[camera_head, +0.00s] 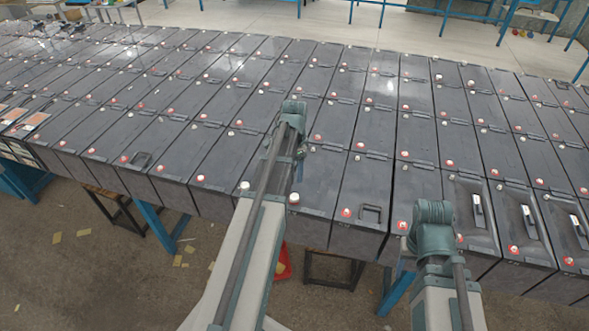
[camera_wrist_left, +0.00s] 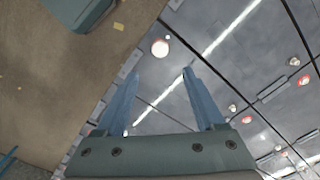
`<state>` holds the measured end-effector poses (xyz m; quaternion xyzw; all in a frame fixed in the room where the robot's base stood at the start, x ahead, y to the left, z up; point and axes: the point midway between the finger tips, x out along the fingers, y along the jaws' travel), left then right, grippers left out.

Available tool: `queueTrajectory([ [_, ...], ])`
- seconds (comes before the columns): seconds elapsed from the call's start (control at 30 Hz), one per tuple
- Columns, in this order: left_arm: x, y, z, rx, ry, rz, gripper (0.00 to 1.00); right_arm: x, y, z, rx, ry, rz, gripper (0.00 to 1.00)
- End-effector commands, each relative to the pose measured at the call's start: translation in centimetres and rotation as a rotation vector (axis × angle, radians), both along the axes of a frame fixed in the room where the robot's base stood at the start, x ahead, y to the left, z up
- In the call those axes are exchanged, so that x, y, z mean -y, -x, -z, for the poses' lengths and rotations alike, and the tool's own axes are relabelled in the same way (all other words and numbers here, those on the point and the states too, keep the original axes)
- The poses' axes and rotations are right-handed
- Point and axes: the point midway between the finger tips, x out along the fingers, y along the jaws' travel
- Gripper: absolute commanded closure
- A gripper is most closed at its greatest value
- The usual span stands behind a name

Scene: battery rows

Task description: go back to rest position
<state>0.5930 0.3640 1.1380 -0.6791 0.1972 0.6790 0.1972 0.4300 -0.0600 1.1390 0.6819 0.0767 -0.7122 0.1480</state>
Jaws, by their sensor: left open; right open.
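My left arm (camera_head: 285,150) reaches up over the front of the battery rows in the head view; its gripper cannot be made out there. In the left wrist view my left gripper (camera_wrist_left: 160,73) is open, its two blue fingers apart with nothing between them. A white-and-red cap (camera_wrist_left: 160,47) on a battery top shows just beyond the fingertips. My right arm (camera_head: 433,235) is bent at the front edge, right of the left arm, and its gripper is hidden.
Dark batteries (camera_head: 330,120) with red and white caps stand in close rows across the view. Several at the right front have white handles (camera_head: 477,206). Blue legs (camera_head: 160,228) stand beneath them. A red object (camera_head: 284,263) is on the floor. Brown floor (camera_head: 90,275) is open at lower left.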

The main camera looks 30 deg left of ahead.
Motion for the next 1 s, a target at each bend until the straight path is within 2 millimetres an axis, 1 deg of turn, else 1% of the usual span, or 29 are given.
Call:
queueTrajectory([
  [0.03,0.0,0.0,-0.5,0.000,0.000,0.000,0.29,0.0,0.0,-0.5,0.000,0.000,0.000,0.50],
  [0.07,0.0,0.0,-0.5,0.000,0.000,0.000,0.29,0.0,0.0,-0.5,0.000,0.000,-0.001,0.50],
  [0.57,0.0,0.0,-0.4,0.000,0.000,0.000,0.29,0.0,0.0,-0.4,0.000,0.000,-0.001,0.50],
  [0.67,1.2,0.2,0.2,-0.002,-0.001,-0.002,0.29,0.0,0.0,0.2,0.000,0.000,-0.001,0.50],
  [0.77,4.9,1.1,2.0,-0.008,-0.008,-0.015,0.29,0.0,0.0,2.0,0.000,0.000,-0.002,0.50],
  [0.8,7.0,1.7,3.0,-0.012,-0.012,-0.024,0.29,0.0,0.0,3.0,0.000,0.001,-0.003,0.50],
  [0.87,10.6,2.9,4.6,-0.017,-0.022,-0.043,0.29,0.0,0.0,4.6,0.000,0.001,-0.004,0.50],
  [0.9,13.1,3.9,5.7,-0.020,-0.029,-0.058,0.29,0.0,0.0,5.7,0.000,0.001,-0.004,0.50],
  [0.97,16.5,5.5,7.2,-0.025,-0.041,-0.082,0.29,0.0,0.0,7.2,0.000,0.001,-0.006,0.50],
  [1.0,18.7,6.7,8.1,-0.027,-0.048,-0.097,0.29,0.0,0.0,8.1,0.001,0.001,-0.006,0.50],
])
